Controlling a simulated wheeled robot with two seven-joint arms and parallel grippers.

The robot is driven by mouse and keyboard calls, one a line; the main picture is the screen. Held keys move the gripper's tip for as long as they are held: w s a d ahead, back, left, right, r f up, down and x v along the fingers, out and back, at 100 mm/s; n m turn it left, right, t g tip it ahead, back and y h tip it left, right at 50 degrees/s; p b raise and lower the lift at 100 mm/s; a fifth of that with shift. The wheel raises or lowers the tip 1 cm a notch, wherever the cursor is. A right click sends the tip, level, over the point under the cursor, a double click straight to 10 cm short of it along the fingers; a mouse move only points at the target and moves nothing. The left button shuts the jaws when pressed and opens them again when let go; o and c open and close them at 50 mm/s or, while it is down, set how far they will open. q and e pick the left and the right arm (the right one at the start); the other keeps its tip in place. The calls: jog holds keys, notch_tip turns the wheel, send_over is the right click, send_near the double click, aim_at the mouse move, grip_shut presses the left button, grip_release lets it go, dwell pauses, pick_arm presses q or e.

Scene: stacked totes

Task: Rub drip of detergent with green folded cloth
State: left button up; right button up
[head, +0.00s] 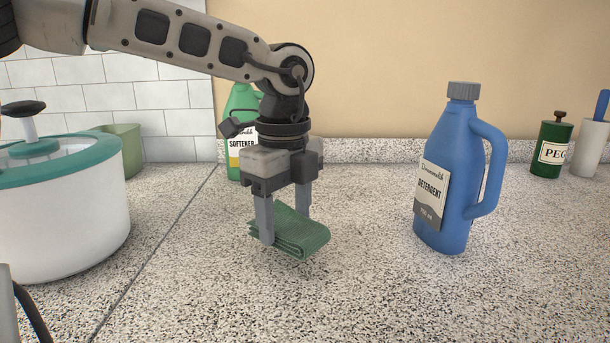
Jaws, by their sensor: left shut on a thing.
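The green folded cloth (303,238) is between the fingers of my left gripper (285,226), which is shut on it. The fingers point down, and the cloth is at or just above the speckled counter; I cannot tell whether it touches. The blue detergent bottle (457,190) stands upright to the right of the cloth, with a grey cap and a label, apart from the gripper. I cannot make out a drip of detergent on the counter or the bottle. My right gripper is not in view.
A white tub with a teal rim (62,215) stands at left, with a green container (125,150) behind it. A green softener bottle (236,105) is partly hidden behind my gripper.

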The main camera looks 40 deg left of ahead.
pick_arm(q)
notch_tip(320, 180, up, 2)
jog(key=shift+r+p, duration=0.2)
jog(key=shift+p, duration=0.4)
jog(key=shift+r, duration=0.4)
jog(key=shift+r+p, duration=0.65)
jog(key=shift+r, duration=0.15)
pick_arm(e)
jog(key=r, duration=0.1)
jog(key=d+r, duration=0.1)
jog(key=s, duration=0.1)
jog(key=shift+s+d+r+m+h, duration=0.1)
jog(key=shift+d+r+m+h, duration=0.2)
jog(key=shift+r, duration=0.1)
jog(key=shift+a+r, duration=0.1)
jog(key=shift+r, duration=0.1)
